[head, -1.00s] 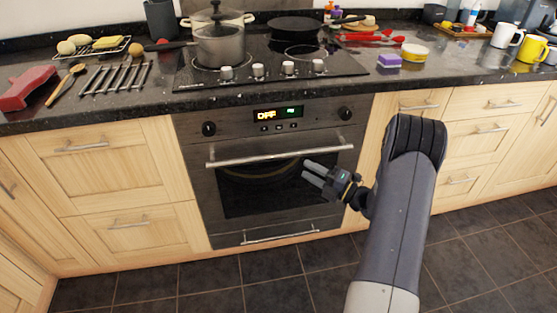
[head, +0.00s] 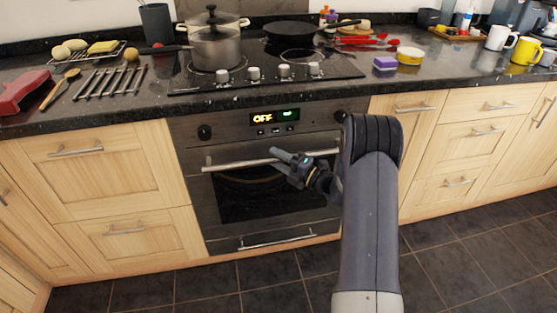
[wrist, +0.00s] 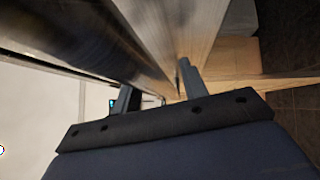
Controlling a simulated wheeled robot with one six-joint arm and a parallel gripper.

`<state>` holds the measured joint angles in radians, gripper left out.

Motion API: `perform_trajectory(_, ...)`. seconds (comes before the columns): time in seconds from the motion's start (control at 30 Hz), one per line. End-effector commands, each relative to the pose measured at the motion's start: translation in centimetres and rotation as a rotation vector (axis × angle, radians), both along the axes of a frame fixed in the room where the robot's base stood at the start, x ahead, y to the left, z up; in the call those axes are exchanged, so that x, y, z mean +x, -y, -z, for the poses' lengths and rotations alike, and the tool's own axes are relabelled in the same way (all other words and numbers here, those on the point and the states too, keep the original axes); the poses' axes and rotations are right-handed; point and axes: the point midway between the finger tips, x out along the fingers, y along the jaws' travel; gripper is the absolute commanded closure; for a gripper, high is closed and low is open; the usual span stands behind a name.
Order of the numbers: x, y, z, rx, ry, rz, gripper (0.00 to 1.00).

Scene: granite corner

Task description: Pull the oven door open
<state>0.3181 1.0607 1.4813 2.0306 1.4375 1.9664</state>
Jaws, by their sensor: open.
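The oven door (head: 226,206) is shut, with a dark window and a silver bar handle (head: 232,164) across its top. My gripper (head: 276,160) is open and points left at the handle's middle to right part. In the head view one finger shows at or just above the bar and the other just below it. Whether either touches the bar cannot be told. In the wrist view the two fingers (wrist: 156,88) stand apart, with long dark and pale metallic surfaces running close past them. I cannot tell surely which of these is the handle.
Above the door is the control panel with an OFF display (head: 262,118) and knobs. A drawer handle (head: 276,239) lies below the door. The hob with a pot (head: 216,48) is above. Wooden drawers flank the oven, and the tiled floor (head: 190,280) in front is clear.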

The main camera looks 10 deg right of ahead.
Motion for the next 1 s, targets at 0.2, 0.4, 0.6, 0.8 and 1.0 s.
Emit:
perform_trajectory(0.2, -0.03, 0.01, 0.01, 0.000, 0.000, 0.000, 0.72)
perform_trajectory(0.4, -0.03, 0.01, 0.02, 0.000, 0.000, -0.001, 0.89)
perform_trajectory(0.6, -0.04, 0.01, 0.03, 0.000, 0.000, -0.001, 1.00)
perform_trajectory(0.8, -0.05, 0.00, 0.04, -0.001, -0.001, -0.001, 1.00)
perform_trajectory(1.0, -0.09, 0.00, 0.25, 0.000, 0.009, -0.001, 1.00)
